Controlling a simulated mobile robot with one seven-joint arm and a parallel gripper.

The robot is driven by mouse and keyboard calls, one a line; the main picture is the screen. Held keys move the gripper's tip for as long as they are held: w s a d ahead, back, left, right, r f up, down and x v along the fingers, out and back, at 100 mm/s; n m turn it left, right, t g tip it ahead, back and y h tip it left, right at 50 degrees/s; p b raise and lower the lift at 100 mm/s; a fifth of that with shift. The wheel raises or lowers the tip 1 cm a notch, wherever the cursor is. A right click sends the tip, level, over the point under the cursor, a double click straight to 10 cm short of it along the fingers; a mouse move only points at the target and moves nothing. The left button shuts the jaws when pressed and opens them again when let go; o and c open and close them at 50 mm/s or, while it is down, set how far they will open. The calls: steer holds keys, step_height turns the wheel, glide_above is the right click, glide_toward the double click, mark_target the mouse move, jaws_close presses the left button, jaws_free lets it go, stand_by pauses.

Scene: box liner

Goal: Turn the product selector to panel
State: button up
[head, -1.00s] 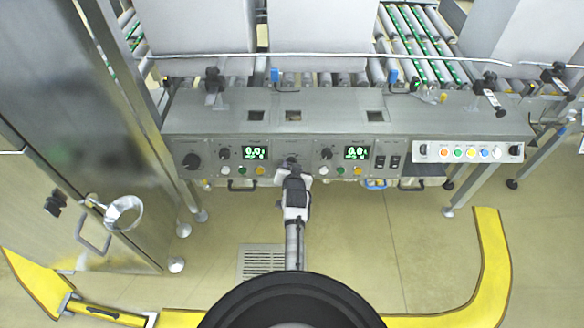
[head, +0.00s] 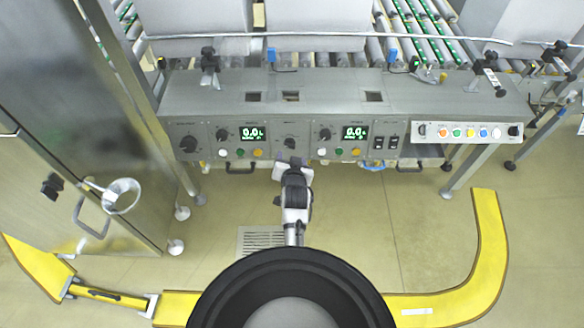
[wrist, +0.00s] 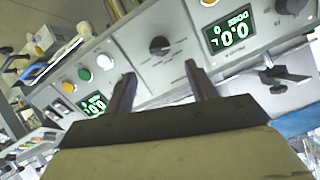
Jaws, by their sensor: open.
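A black rotary knob (head: 290,143) sits on the front of the grey control panel, between two green displays. It also shows in the wrist view (wrist: 159,45), where it lies ahead of the space between the fingers. Its label is too small to read, so I cannot confirm that it is the product selector, nor which setting it points to. My gripper (head: 292,163) is open and empty, just below and in front of this knob in the head view. In the wrist view its two fingers (wrist: 160,70) stand apart, clear of the knob.
Other knobs (head: 188,144) (head: 222,134) (head: 324,134), coloured buttons and black switches (head: 386,142) share the panel. A button box (head: 466,131) is at the right. A steel cabinet (head: 60,130) stands at left. Yellow guard rail (head: 487,240) borders the open floor.

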steer(key=shift+v, duration=2.8)
steer(key=shift+w, duration=0.1)
